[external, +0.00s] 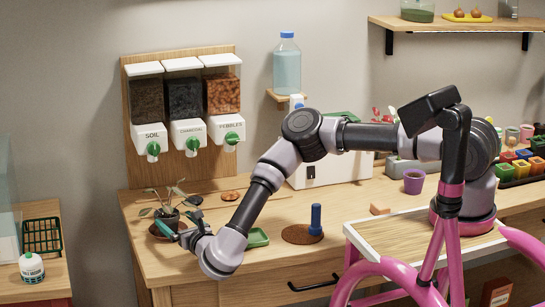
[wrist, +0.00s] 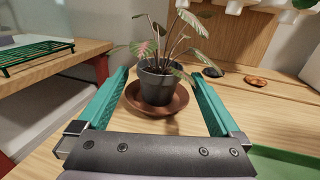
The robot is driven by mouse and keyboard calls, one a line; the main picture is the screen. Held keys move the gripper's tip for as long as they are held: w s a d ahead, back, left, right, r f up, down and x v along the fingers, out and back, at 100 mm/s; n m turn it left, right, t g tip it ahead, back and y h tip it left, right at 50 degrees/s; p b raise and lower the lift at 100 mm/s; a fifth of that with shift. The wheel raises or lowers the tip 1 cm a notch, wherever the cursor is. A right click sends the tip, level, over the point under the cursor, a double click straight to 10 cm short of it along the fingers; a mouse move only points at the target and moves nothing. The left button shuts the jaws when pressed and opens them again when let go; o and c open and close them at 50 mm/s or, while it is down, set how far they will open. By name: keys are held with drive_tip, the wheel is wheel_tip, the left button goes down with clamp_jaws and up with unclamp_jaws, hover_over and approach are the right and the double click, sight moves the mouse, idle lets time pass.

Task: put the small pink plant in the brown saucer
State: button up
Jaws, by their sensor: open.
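The small plant (external: 168,216) has green leaves with pink markings and a dark grey pot. In the wrist view the plant (wrist: 159,84) stands upright in the brown saucer (wrist: 176,107), with the saucer's rim showing around the pot. The saucer (external: 155,231) is at the left end of the wooden table in the external view. My gripper (wrist: 157,75) is open, its teal fingers reaching on either side of the pot, with a visible gap between each finger and the pot. The external view shows my gripper (external: 182,229) low beside the plant, partly covering the pot and saucer.
A green tray (external: 258,238) lies right of my gripper, and a brown round mat (external: 296,235) with a blue upright object (external: 315,219) is further right. Small dark and orange-brown dishes (wrist: 257,80) lie behind the plant. Dispensers (external: 188,133) hang on the back board.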

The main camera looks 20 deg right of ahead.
drive_tip(key=shift+v, duration=1.45)
